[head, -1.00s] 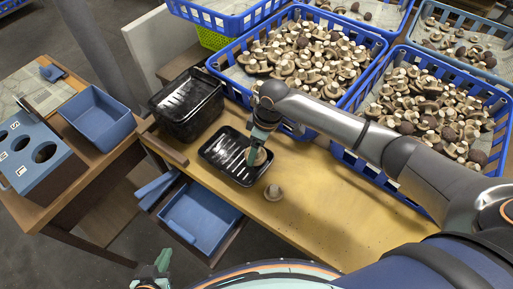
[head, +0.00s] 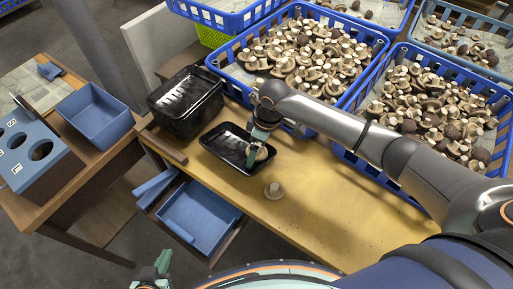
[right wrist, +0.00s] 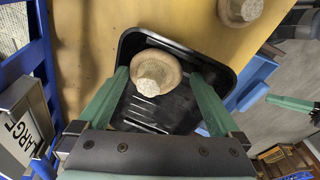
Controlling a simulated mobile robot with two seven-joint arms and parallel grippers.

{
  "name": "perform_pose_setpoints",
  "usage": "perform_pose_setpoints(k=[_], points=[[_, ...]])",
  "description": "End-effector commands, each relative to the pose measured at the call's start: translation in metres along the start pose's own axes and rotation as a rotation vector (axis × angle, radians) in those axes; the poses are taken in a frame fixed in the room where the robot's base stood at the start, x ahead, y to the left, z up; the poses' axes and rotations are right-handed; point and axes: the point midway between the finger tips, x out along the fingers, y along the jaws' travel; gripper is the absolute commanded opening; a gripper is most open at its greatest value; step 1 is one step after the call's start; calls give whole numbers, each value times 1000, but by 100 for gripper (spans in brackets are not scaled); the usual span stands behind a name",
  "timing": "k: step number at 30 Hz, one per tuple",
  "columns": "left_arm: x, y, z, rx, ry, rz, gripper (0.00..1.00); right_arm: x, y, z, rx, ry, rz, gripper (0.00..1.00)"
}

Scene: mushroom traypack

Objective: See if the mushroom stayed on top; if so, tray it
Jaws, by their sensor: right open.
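A brown mushroom (right wrist: 158,72) sits stem up at one end of the black tray (right wrist: 182,118), close to its wall. My right gripper (right wrist: 165,88) is open around it, one green finger on each side, with gaps showing. In the head view the right gripper (head: 262,138) reaches down over the right end of the tray (head: 222,153) and partly covers the mushroom (head: 262,153). A second mushroom (head: 273,190) stands on the table in front of the tray, stem up. My left gripper (head: 152,272) is at the bottom, empty, its fingertips apart.
A stack of black trays (head: 160,125) stands behind left. Blue crates full of mushrooms (head: 383,40) line the back and right. A blue drawer bin (head: 203,222) lies below the front edge. A sizing box with holes (head: 25,172) is at far left.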

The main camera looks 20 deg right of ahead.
Motion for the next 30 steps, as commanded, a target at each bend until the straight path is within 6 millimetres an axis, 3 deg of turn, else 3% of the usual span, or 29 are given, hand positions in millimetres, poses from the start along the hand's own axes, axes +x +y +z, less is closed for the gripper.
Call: perform_pose_setpoints(k=[8, 21, 30], points=[[-1, 0, -1, 0, 0, 0, 0, -8, 1, -1, 1, 2, 3, 100], [-7, 0, -7, 0, 0, 0, 0, -96, 1, -1, -1, 4, 4, 100], [-8, 0, -8, 0, 0, 0, 0, -125, 0, 0, 1, 0, 1, 100]])
